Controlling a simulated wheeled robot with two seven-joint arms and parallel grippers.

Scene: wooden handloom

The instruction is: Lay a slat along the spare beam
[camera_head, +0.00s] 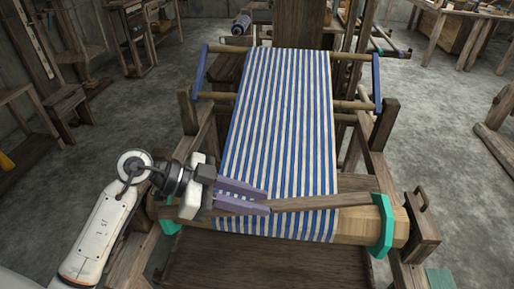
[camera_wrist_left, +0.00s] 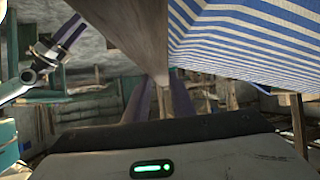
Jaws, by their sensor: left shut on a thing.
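My left gripper (camera_head: 267,202) has purple fingers and is shut on a brown wooden slat (camera_head: 325,203). The slat points right, roughly along the thick light-wood front beam (camera_head: 358,226) with teal end rings, over the striped cloth. I cannot tell whether it touches the cloth or beam. In the left wrist view the slat (camera_wrist_left: 135,30) runs up from between the fingers (camera_wrist_left: 160,98), with the striped cloth (camera_wrist_left: 250,40) beside it. The frames do not settle whether this front beam is the spare beam.
The loom's blue-and-white cloth (camera_head: 280,120) stretches back to a rod between blue side arms (camera_head: 376,82). A wooden post (camera_head: 384,125) rises at the right. A dark board (camera_head: 265,265) lies below the front beam. Open concrete floor (camera_head: 440,120) is at the right.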

